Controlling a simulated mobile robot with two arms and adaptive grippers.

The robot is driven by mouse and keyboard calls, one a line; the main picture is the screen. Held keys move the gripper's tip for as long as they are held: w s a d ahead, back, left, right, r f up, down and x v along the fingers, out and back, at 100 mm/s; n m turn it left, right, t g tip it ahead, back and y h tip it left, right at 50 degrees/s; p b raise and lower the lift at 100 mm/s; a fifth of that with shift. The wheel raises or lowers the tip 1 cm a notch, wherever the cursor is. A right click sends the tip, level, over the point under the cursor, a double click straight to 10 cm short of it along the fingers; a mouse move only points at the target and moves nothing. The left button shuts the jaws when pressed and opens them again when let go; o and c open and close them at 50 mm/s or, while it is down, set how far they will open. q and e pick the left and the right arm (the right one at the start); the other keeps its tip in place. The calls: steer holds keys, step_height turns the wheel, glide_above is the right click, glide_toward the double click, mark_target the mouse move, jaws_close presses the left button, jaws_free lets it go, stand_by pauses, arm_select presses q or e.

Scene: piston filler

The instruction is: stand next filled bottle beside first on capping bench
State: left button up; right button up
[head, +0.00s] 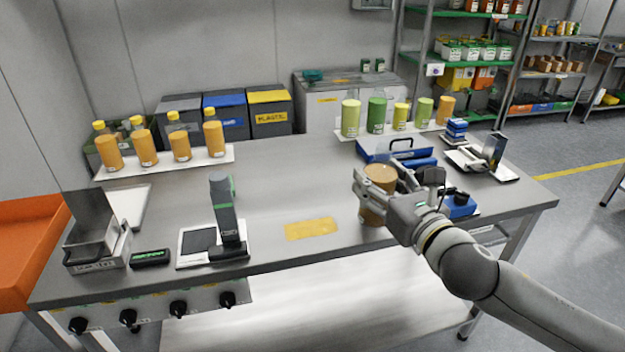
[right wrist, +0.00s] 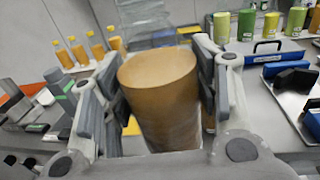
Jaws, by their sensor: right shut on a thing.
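My right gripper (head: 384,184) is shut around the side of an amber, straight-sided container (head: 376,210) near the right front of the steel bench. In the right wrist view, this container (right wrist: 160,95) sits between the two fingers, its flat tan top facing the camera; no neck or cap shows. I cannot tell whether its base touches the bench. Several orange bottles with yellow tops (head: 180,145) stand in a row on a white tray (head: 220,155) at the back left. They also show in the right wrist view (right wrist: 80,52). My left gripper is not in view.
An orange mat (head: 311,229) lies left of the container. A dark upright device (head: 226,205) and a metal box (head: 92,240) stand at the left front. Green and yellow jars (head: 376,115) stand behind. A blue tray (head: 380,150) sits close behind my gripper. The bench middle is clear.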

steer(key=shift+w+a+r, duration=0.1)
steer(key=shift+w+r, duration=0.15)
steer(key=shift+w+a+f+b, duration=0.25)
steer(key=shift+w+a+f, duration=1.4)
steer(key=shift+f, duration=0.5)
steer(key=shift+w+a+f+b, duration=0.3)
steer(key=shift+w+a+f, duration=1.1)
steer(key=shift+w+f, duration=0.55)
steer(key=shift+w+a+f+b, duration=0.25)
steer(key=shift+w+a+f, duration=1.3)
steer(key=shift+f, duration=0.75)
steer(key=shift+f, duration=0.15)
steer(key=o, duration=1.3)
steer(key=shift+o, duration=0.2)
steer(key=shift+s+d, duration=0.1)
